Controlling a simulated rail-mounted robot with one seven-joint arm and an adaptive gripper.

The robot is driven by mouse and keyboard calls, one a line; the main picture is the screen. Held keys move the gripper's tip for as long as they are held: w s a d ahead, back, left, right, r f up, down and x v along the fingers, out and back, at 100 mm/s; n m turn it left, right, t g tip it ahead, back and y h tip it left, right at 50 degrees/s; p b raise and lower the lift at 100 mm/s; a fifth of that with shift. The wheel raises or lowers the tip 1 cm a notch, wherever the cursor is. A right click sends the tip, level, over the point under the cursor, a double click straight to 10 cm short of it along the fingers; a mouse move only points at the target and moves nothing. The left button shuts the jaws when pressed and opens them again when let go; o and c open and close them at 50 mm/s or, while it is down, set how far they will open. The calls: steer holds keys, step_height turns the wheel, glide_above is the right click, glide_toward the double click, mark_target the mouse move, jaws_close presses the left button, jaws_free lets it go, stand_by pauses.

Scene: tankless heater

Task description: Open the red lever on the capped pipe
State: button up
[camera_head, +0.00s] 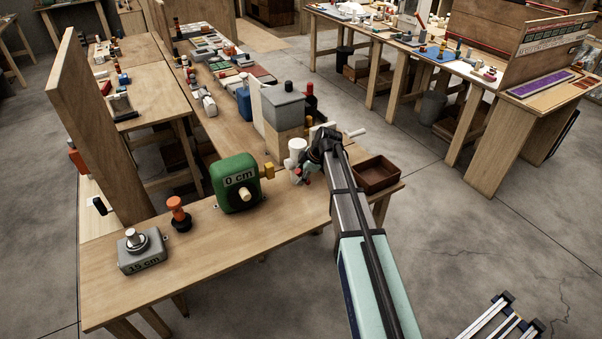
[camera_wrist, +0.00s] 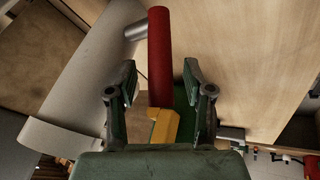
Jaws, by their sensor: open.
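The red lever (camera_wrist: 160,50) is a red cylinder rising from a yellow base (camera_wrist: 164,126) in the wrist view. A grey stub pokes out to the left behind its top. My gripper (camera_wrist: 160,78) is open, with one dark finger on each side of the lever and visible gaps to both. A large pale rounded surface, seemingly the capped pipe (camera_wrist: 78,85), lies to the left. In the head view a white pipe with a rounded top (camera_head: 297,146) stands by my gripper (camera_head: 309,168). A small red spot shows below the gripper there; the rest of the lever is hidden.
A grey-topped box (camera_head: 278,108) stands behind. A brown open tray (camera_head: 376,173) lies to the right.

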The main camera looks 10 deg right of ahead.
steer(key=shift+f, duration=0.15)
jaws_close()
